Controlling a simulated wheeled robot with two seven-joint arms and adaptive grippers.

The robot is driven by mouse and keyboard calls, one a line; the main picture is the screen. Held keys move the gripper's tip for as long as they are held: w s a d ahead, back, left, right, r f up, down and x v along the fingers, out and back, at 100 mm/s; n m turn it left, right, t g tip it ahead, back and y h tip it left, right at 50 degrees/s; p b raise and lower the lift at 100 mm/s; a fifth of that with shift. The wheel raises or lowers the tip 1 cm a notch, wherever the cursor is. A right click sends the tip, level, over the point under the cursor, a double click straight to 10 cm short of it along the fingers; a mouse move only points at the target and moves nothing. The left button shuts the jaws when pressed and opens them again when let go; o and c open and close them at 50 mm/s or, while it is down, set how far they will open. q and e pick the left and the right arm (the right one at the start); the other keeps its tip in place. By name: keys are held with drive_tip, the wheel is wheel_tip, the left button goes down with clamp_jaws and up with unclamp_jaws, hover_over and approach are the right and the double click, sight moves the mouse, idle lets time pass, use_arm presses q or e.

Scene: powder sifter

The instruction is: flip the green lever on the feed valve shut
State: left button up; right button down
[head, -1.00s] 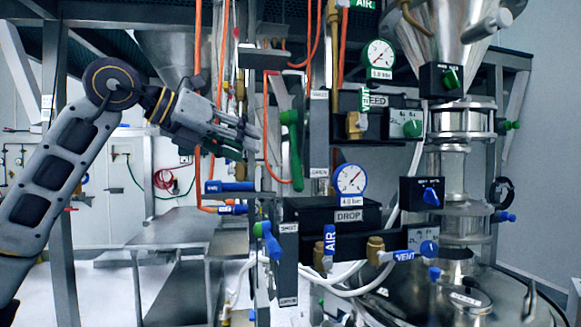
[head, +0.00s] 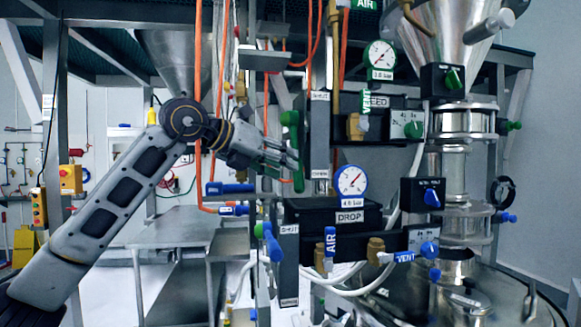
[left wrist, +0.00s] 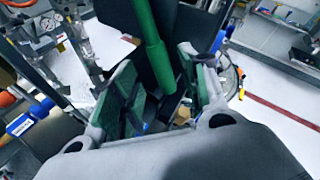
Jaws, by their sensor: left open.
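The green lever (head: 298,177) hangs down beside a dark upright plate near the FEED label in the head view. Its upper end is a wider green hub (head: 290,118). My left gripper (head: 284,157) is at the lever's handle, coming from the left, with its fingers overlapping it in the picture. In the left wrist view the green lever (left wrist: 147,35) runs down between the two spread fingers of the gripper (left wrist: 160,85). The jaws are open; I cannot tell whether a finger touches the lever. My right gripper is out of view.
Below is the DROP station with a blue lever (head: 272,243) and a gauge (head: 351,181). The FEED gauge (head: 380,55) is above right. Orange hoses (head: 197,80) hang near my left arm. A steel shelf (head: 170,228) lies below it.

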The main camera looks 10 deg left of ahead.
use_arm(q)
drive_tip(key=x, duration=0.3)
drive_tip(key=shift+w+d+f, duration=0.1)
drive_tip(key=shift+w+d, duration=0.05)
drive_tip(key=shift+d, duration=0.05)
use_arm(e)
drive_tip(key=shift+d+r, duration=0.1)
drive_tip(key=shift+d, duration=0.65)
